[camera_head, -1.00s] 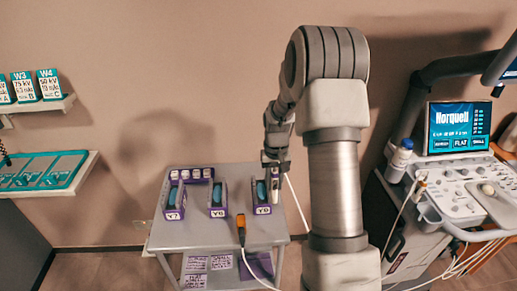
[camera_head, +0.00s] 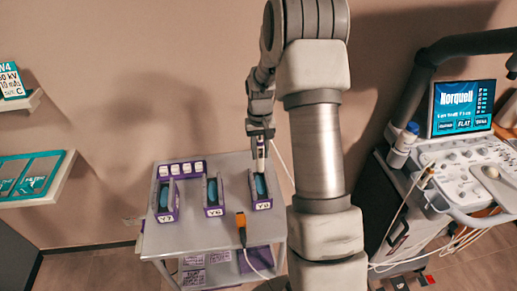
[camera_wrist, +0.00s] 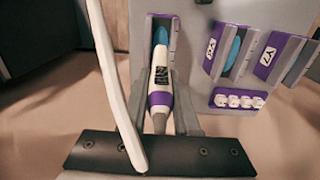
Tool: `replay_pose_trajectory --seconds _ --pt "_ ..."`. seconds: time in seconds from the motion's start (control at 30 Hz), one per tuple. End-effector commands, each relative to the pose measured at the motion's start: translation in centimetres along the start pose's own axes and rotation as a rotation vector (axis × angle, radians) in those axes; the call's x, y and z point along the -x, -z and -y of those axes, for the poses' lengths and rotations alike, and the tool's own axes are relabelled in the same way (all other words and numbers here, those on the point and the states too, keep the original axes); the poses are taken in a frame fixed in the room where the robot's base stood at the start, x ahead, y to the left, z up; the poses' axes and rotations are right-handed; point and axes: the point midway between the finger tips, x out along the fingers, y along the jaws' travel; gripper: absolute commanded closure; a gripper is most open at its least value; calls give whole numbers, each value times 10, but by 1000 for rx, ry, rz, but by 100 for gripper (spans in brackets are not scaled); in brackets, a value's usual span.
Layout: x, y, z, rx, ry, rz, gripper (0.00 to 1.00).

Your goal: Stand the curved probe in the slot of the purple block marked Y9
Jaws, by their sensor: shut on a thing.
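A white probe with a purple band and a dark label (camera_wrist: 162,75) is held in my gripper (camera_wrist: 160,118). Its far end points toward the purple block marked Y9, whose slot with a teal lining shows just beyond it (camera_wrist: 160,28). In the head view my gripper (camera_head: 261,138) is at the back edge of the table, with the probe (camera_head: 261,155) hanging roughly upright above and behind the Y9 block (camera_head: 262,204). The probe appears apart from the block. The probe's tip shape is hard to make out.
Purple blocks Y6 (camera_head: 213,211) and Y7 (camera_head: 166,216) stand to the left on the grey table (camera_head: 195,238). An orange-ended cabled thing (camera_head: 241,222) lies in front of Y9. A white cable (camera_wrist: 115,80) runs past my gripper. An ultrasound console (camera_head: 465,175) stands at the right.

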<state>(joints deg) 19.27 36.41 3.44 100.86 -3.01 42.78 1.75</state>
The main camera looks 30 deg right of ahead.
Motion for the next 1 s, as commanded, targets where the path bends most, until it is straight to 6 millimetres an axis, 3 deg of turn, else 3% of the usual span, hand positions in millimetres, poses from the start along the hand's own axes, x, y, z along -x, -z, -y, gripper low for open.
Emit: replay_pose_trajectory --seconds 1.0 --pt "-68 0 0 0 0 0 100"
